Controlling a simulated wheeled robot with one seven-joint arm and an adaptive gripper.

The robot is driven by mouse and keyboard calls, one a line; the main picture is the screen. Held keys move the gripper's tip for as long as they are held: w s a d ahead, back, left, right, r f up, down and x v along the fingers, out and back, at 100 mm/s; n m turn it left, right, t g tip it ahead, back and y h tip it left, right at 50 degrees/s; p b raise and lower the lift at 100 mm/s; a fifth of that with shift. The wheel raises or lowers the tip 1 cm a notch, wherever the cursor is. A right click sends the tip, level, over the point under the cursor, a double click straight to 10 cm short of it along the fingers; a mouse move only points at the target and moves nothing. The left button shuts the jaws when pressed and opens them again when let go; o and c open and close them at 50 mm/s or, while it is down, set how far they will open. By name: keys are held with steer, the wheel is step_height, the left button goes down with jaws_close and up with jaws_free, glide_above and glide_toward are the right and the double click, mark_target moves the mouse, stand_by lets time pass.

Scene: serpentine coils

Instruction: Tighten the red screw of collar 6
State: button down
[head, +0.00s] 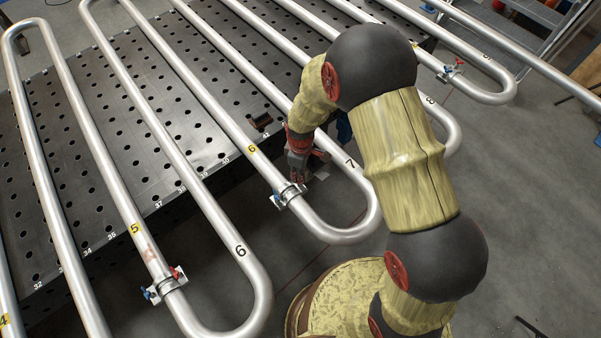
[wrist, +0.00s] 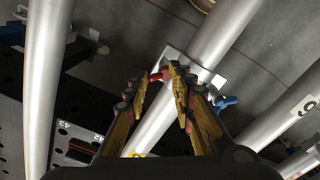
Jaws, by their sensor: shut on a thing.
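Collar 6 (head: 289,195) is a bright metal clamp around the pipe with the yellow 6 tag (head: 252,149), near that pipe's front bend. Its blue screw (head: 278,201) shows on the left side in the head view. In the wrist view the collar (wrist: 205,72) sits across the pipe, with the red screw (wrist: 160,74) on its left and the blue screw (wrist: 225,101) on its right. My gripper (head: 298,179) is at the collar's far side; in the wrist view its fingertips (wrist: 159,73) are closed on the red screw. The gripper hides the red screw in the head view.
A neighbouring collar (head: 165,285) with red and blue screws is on the pipe tagged 5. Another collar (head: 448,73) is at upper right. Long parallel pipes run over the perforated table (head: 85,110). Pipe 7's bend (head: 350,235) is close beside my arm.

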steer(key=c, duration=2.5)
jaws_free()
steer(key=m, duration=0.1)
steer(key=s+m+b, duration=0.1)
steer(key=m, duration=0.3)
steer(key=shift+s+f, duration=0.15)
steer(key=shift+f, duration=0.1)
steer(key=m+b, duration=0.1)
steer(key=m, duration=0.5)
steer(key=shift+a+r+m+b, duration=0.1)
steer(key=shift+m+b, duration=0.25)
steer(key=shift+m, duration=0.05)
steer(key=m, duration=0.6)
steer(key=shift+w+a+r+b, duration=0.1)
steer(key=shift+w+r+b, duration=0.1)
steer(key=shift+w+b, duration=0.2)
steer(key=m, duration=0.3)
steer(key=shift+r, duration=0.15)
steer(key=shift+c, duration=0.2)
steer(key=shift+w+a+r+m, duration=0.15)
steer(key=shift+w+m, duration=0.1)
steer(key=shift+m, duration=0.55)
steer(key=shift+c, duration=0.2)
steer(key=o, duration=1.4)
steer(key=shift+s+f, duration=0.2)
steer(key=shift+f, duration=0.05)
